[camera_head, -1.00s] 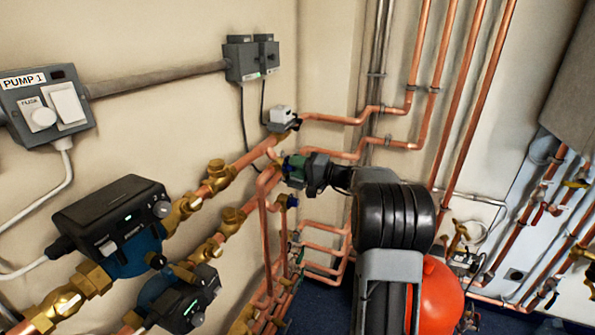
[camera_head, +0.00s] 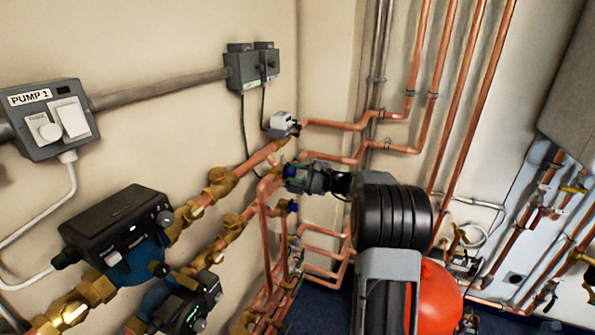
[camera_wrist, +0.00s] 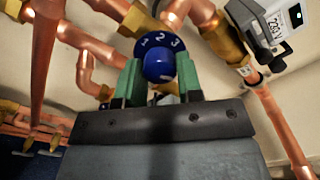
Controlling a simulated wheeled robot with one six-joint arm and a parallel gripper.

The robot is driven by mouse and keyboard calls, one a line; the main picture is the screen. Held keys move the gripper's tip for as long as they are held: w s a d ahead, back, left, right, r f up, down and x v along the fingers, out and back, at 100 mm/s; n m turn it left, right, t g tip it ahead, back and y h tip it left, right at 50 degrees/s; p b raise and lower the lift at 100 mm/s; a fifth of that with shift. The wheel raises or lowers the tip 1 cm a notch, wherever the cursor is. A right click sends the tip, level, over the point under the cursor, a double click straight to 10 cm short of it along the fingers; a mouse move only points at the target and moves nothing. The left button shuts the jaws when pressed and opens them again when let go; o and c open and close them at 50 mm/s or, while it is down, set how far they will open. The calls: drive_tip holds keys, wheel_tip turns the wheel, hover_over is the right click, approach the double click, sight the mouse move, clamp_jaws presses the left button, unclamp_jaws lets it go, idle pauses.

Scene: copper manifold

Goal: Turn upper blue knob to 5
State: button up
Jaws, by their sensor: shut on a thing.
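A blue knob (camera_wrist: 159,62) with white digits 1, 2 and 3 showing on its collar sits between the green fingers of my gripper (camera_wrist: 160,72) in the wrist view. The 2 is about central at the top, and no 5 is visible. My gripper is shut on this knob. In the head view my gripper (camera_head: 298,172) reaches the upper blue knob (camera_head: 289,170) on the copper manifold, where fingers and wrist mostly hide it. A lower blue knob (camera_head: 292,207) shows below it.
Copper pipes (camera_head: 268,230) and brass fittings surround the gripper closely. A grey valve head (camera_head: 282,122) sits just above, also at the upper right of the wrist view (camera_wrist: 268,25). Two pumps (camera_head: 118,235) stand at left. A red vessel (camera_head: 440,298) is behind my arm.

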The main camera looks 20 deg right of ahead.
drive_tip(key=shift+m+p, duration=0.3)
drive_tip(key=shift+m, duration=0.7)
drive_tip(key=o, duration=0.9)
drive_tip(key=b+v, duration=0.2)
drive_tip(key=v, duration=1.1)
drive_tip(key=shift+s+d, duration=0.3)
